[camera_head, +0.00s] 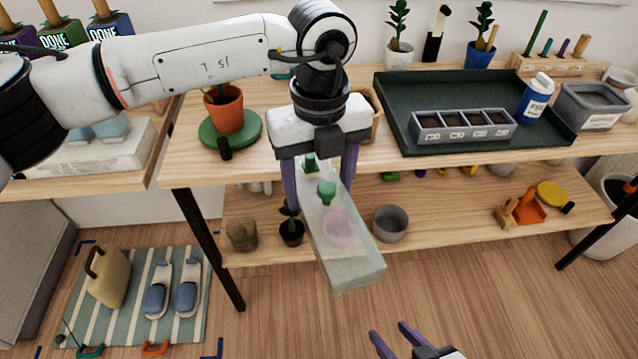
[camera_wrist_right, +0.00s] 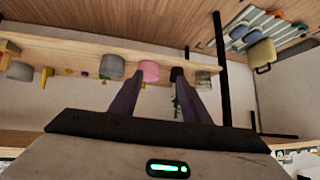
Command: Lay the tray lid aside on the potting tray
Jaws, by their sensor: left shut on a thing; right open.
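On the potting tray stand a grey seed tray (camera_head: 463,133) with soil cells and a blue-and-white bottle (camera_head: 535,98). A potted plant (camera_head: 226,110) stands left on the bench.

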